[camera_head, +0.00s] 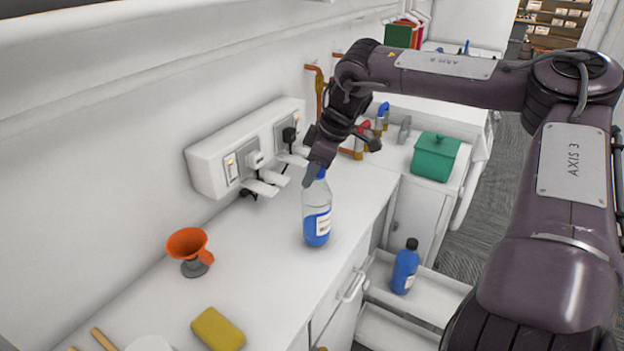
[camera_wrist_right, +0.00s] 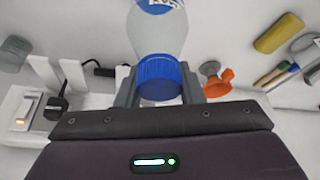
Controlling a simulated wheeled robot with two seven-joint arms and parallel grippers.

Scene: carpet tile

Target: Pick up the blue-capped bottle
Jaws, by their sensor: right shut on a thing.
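The blue-capped bottle (camera_head: 317,212) is clear with blue liquid and a white label. It is upright at the right part of the white counter; I cannot tell whether its base touches the counter. My right gripper (camera_head: 318,168) comes down from above and is shut on its cap. In the right wrist view the blue cap (camera_wrist_right: 160,78) sits between the two fingers of the right gripper (camera_wrist_right: 160,92), with the clear bottle body beyond it. My left gripper is not in view.
An orange funnel (camera_head: 188,246) and a yellow sponge (camera_head: 217,330) are on the white counter (camera_head: 255,275). A socket box (camera_head: 213,165) with plugs is on the wall. A blue bottle with a dark cap (camera_head: 405,268) stands in an open drawer. A green lidded box (camera_head: 433,157) is farther back.

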